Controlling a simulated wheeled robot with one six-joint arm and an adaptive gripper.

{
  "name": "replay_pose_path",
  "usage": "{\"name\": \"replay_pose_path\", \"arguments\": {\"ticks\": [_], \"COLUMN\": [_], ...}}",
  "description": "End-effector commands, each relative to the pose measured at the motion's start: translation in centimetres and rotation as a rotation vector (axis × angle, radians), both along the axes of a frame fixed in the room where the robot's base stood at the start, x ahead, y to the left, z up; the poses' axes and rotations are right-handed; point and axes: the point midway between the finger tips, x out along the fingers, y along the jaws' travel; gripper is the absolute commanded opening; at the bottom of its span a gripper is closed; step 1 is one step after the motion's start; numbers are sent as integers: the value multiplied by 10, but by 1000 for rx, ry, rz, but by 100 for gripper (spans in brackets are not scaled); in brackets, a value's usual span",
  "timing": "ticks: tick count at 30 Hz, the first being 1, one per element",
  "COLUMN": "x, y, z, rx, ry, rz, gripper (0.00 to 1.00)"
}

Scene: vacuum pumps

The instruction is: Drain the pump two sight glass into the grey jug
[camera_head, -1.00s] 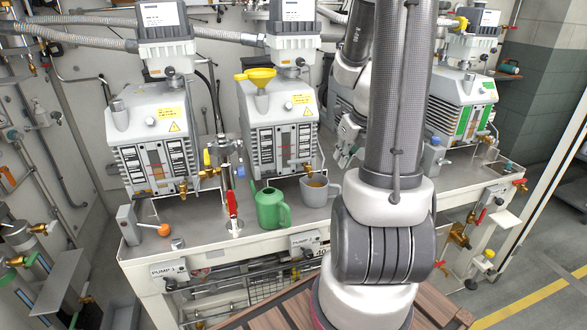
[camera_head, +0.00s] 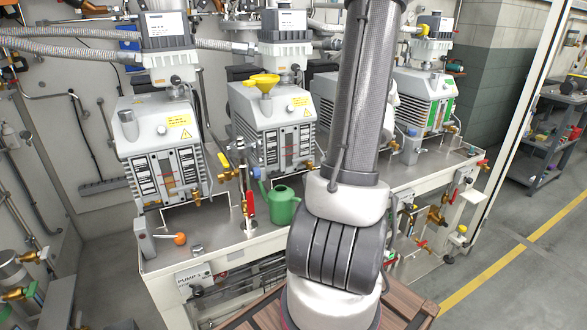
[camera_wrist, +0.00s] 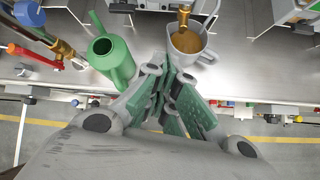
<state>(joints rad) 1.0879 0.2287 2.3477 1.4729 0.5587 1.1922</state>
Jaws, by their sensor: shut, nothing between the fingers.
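Pump two (camera_head: 272,125) is the middle grey pump in the head view, with a yellow funnel (camera_head: 264,82) on top. Its front carries narrow dark gauge strips, and the sight glass level is too small to read. A brass drain tap (camera_head: 310,167) sticks out low at its right side. In the wrist view the grey jug (camera_wrist: 205,52) stands upright on the bench with brown liquid inside, a brass tap (camera_wrist: 184,15) over its mouth. My gripper (camera_wrist: 178,85) is shut and empty just in front of the jug. My arm hides the jug and gripper in the head view.
A green watering can (camera_head: 282,206) stands left of the jug; it also shows in the wrist view (camera_wrist: 112,60). A red-handled valve (camera_head: 250,205) rises beside it. Pump one (camera_head: 163,145) is at left, another pump (camera_head: 422,98) at right. The bench front edge carries valves.

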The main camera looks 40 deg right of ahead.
Motion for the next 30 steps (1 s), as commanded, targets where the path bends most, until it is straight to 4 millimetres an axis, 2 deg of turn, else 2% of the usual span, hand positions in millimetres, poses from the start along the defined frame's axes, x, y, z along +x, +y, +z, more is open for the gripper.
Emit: {"name": "replay_pose_path", "arguments": {"ticks": [3, 8, 14, 17, 28, 30], "x": [10, 15, 19, 28, 82, 94], "y": [-2, -3, -3, -5, -15, -18], "z": [6, 9, 3, -7, -62, -63], "rx": [-70, -153, -192, -189, -188, -194], "ry": [-23, -26, -18, -17, -15, -18], "rz": [49, 126, 173, 173, 172, 175], "gripper": [0, 0, 0, 0, 0, 0]}}
